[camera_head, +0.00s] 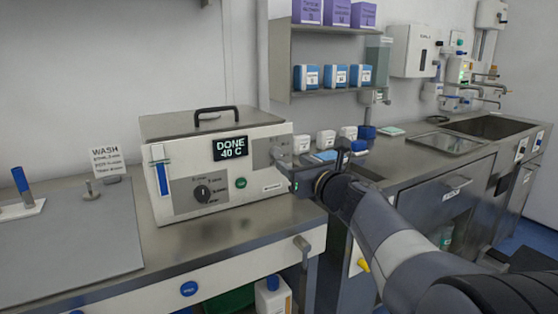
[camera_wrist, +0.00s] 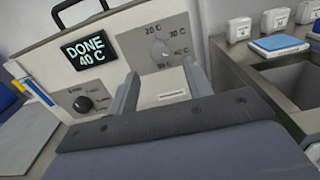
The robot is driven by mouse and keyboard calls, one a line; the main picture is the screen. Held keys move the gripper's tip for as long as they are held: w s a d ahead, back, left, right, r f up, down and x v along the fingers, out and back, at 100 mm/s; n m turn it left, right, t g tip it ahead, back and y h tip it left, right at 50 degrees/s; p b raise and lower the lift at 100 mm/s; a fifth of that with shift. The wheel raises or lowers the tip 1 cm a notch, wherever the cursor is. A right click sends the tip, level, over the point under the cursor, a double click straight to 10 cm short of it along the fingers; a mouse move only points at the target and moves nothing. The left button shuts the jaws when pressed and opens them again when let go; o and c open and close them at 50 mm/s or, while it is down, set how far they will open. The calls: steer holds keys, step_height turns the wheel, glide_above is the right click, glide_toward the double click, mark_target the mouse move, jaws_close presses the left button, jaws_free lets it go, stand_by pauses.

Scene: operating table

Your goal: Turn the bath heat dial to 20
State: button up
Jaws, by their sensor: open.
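The bath (camera_head: 215,165) is a white box with a black handle, standing on the metal counter. Its display (camera_head: 230,148) reads "DONE 40 C", also in the wrist view (camera_wrist: 88,50). The heat dial (camera_wrist: 160,50) is a small grey knob on the right of the front panel, with 20 C at its upper left and 40 C at its lower right. Its pointer is too faint to read. My gripper (camera_head: 284,162) is at the bath's right front and largely hides this dial in the head view. In the wrist view my gripper (camera_wrist: 160,88) is open and empty, its fingers apart below the dial.
A black dial (camera_head: 202,193) and a green button (camera_head: 240,183) are on the same front panel. Several white containers (camera_head: 326,139) stand to the right of the bath. A grey mat (camera_head: 75,240) lies at left. A sink (camera_head: 485,127) is at far right.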

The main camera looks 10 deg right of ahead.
mark_target(278, 155)
steer(key=x, duration=0.6)
steer(key=shift+w, duration=0.2)
steer(key=shift+c, duration=0.6)
steer(key=c, duration=0.9)
